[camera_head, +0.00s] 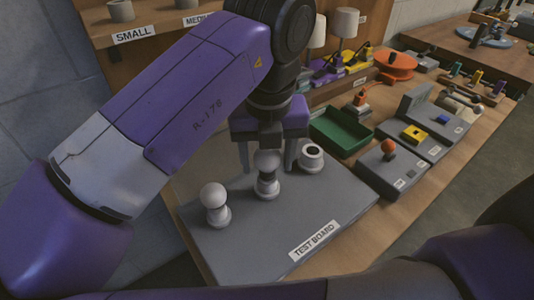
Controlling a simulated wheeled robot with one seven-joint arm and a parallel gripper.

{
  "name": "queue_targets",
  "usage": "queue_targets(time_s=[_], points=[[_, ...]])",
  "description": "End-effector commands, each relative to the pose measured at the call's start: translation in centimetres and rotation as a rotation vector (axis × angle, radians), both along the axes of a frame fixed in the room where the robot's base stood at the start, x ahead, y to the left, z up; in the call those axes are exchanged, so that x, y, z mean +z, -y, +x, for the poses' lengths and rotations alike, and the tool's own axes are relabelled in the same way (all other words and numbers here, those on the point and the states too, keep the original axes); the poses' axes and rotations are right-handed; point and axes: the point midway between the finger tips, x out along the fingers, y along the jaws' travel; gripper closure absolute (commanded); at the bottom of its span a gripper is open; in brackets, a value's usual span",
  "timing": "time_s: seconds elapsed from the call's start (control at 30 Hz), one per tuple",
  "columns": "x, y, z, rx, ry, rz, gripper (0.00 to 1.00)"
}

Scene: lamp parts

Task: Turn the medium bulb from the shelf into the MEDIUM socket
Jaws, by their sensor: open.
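The grey test board (240,245) carries three sockets in a row. A white bulb stands upright in the left socket (218,216); this bulb (213,195) has a round head. A second white bulb (267,160) stands upright in the middle socket (267,188). No size label shows on the sockets.
The wooden shelf (155,28) at top left has SMALL and MEDIUM labels and small holders. Lamps with white shades (344,24) stand behind. My arm covers much of the left.

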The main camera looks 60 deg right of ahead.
Motion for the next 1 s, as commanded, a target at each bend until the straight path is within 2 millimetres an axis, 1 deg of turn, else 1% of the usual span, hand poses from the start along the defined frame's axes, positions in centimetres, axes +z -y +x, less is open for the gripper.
queue_targets(time_s=[0.2, 0.27, 0.3, 0.43, 0.53, 0.63, 1.0], points=[[-0.04, 0.0, -0.01, 0.006, 0.0, 0.0, 0.43], [-0.04, 0.0, -0.01, 0.005, 0.0, 0.0, 0.55], [-0.04, 0.0, -0.01, 0.005, 0.0, 0.0, 0.63], [-0.04, 0.0, -0.01, 0.005, 0.0, 0.0, 0.88], [-0.05, 0.0, -0.01, -0.006, 0.0, 0.0, 0.88], [-0.09, 0.01, -0.01, -0.077, -0.001, -0.001, 0.88], [-0.22, 0.02, 0.04, -0.505, 0.0, -0.001, 0.86]])
